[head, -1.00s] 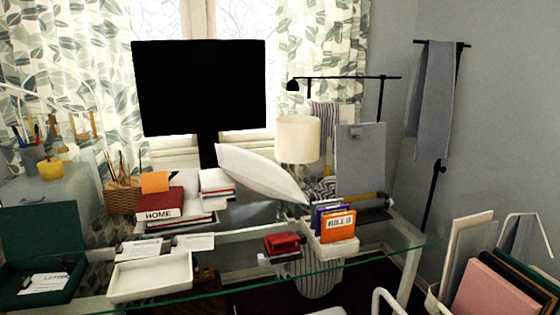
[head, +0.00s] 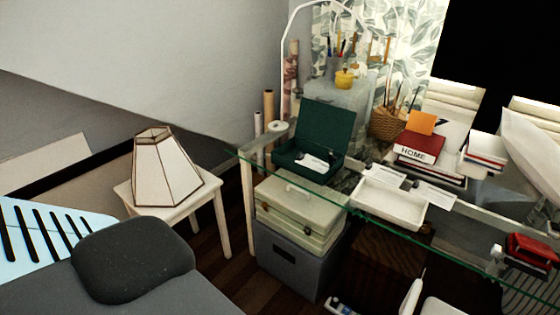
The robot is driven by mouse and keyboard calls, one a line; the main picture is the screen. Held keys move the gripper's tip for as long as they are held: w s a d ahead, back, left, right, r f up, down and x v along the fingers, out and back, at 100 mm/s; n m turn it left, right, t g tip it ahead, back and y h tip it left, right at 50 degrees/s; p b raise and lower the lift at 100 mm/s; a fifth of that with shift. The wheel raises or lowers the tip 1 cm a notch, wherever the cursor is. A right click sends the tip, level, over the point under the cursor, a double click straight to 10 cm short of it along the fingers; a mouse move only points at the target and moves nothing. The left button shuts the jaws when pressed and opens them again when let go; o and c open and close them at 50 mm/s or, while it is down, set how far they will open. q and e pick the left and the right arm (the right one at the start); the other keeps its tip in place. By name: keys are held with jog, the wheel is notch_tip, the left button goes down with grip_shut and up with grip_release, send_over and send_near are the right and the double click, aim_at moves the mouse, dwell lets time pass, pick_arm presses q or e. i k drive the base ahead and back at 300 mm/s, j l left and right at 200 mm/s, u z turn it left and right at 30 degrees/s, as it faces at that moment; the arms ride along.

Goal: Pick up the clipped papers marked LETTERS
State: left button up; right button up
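Clipped white papers (head: 314,163) lie in the open dark green box (head: 335,124) at the left end of the glass desk; their print is too small to read. More white papers with dark clips lie behind the white tray: one sheet (head: 385,174) on the left and another (head: 436,196) on the right. I cannot tell from this view which is marked LETTERS. Neither of my grippers can be made out in view.
The white tray (head: 362,199) stands near the glass desk's front edge. Cream cases (head: 290,218) sit on a grey bin (head: 283,262) below the desk. A lamp (head: 163,170) on a white stool, a dark cushion (head: 133,259) and floor are at left.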

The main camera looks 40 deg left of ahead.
aim_at(313, 163)
jog(key=u, duration=0.9)
jog(key=i+j+u, duration=0.1)
jog(key=u, duration=2.6)
jog(key=i+l+u, duration=0.1)
jog(key=u, duration=0.75)
jog(key=l+u, duration=0.1)
jog(key=u, duration=1.7)
jog(key=l+u, duration=0.1)
jog(key=u, duration=0.8)
jog(key=k+z, duration=0.45)
jog(key=i, duration=0.05)
